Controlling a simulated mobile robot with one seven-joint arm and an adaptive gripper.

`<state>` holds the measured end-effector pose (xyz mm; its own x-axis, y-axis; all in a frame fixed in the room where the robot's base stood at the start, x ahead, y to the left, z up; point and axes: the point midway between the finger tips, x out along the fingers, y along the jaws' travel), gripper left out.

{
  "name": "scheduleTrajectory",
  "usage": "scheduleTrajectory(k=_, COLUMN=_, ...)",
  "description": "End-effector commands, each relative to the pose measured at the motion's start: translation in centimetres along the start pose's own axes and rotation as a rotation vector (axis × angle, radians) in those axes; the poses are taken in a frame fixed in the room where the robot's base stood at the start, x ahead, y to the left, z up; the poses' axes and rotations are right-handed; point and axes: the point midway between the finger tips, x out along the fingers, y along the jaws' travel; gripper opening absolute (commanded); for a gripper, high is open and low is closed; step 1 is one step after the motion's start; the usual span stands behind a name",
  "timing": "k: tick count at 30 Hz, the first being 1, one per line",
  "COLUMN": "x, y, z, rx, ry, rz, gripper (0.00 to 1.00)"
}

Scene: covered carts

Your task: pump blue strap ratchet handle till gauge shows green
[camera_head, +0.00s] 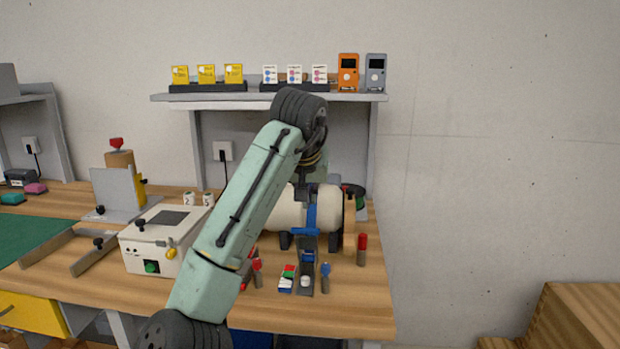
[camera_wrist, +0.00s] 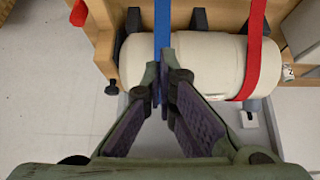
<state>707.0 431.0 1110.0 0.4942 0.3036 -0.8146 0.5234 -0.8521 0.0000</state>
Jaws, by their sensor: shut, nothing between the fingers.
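A cream cylinder (camera_head: 286,212) lies on dark supports on the wooden bench, with a blue strap (camera_head: 311,215) over it. A blue piece, perhaps the ratchet (camera_head: 308,256), sits at the strap's lower end. A blue-topped lever (camera_head: 325,272) stands to its right. A small block with green, red, white and blue faces (camera_head: 287,279) may be the gauge; its reading is too small to tell. In the wrist view my gripper (camera_wrist: 161,88) is shut and empty, its tips over the cylinder (camera_wrist: 200,62) in line with the blue strap (camera_wrist: 162,28).
A red strap (camera_wrist: 254,50) crosses the cylinder to the right. Red-topped levers stand left (camera_head: 257,268) and right (camera_head: 362,248) of the blue ratchet area. A white box (camera_head: 160,238) stands on the left, and a shelf (camera_head: 270,97) with small boxes is behind.

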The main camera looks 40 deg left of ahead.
Motion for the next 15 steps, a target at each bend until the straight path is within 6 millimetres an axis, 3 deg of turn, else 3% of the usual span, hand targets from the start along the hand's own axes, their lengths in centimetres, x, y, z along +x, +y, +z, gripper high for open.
scheduleTrajectory(k=4, x=2.8, y=-0.1, z=-0.1, rx=0.0, ry=-0.001, rz=-0.001, gripper=0.0)
scheduleTrajectory(k=9, x=1.8, y=-0.1, z=2.3, rx=0.001, ry=0.003, rz=-0.001, gripper=0.0)
scheduleTrajectory(k=15, x=1.4, y=0.0, z=3.6, rx=0.001, ry=0.003, rz=0.0, gripper=0.0)
